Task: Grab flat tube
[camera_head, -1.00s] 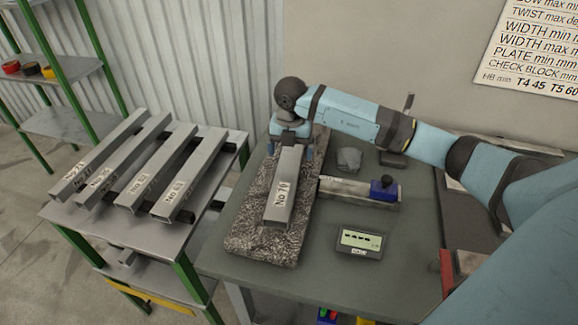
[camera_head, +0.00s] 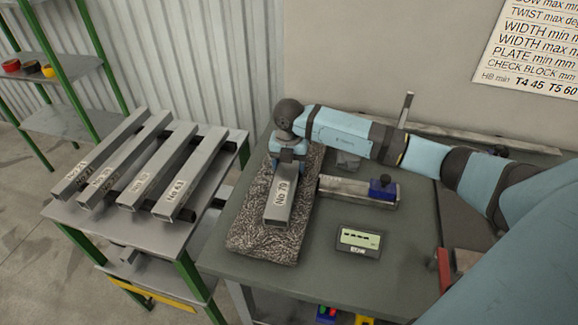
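The flat tube marked No 79 (camera_head: 280,205) is a grey rectangular tube. It lies on a speckled stone plate (camera_head: 262,246) with its open end toward me. My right gripper (camera_head: 288,166) points down over the far part of this tube, with blue fingertips at either side of it. The fingers look spread wider than the tube; whether they touch it is hard to see. The gripper hides the tube's far end. My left gripper is not in view.
Several similar numbered tubes (camera_head: 170,185) lie on a metal rack table (camera_head: 140,232) at left. Right of the plate are a gauge with a blue block (camera_head: 383,188) and a small digital display (camera_head: 359,241). The bench front (camera_head: 310,280) is clear.

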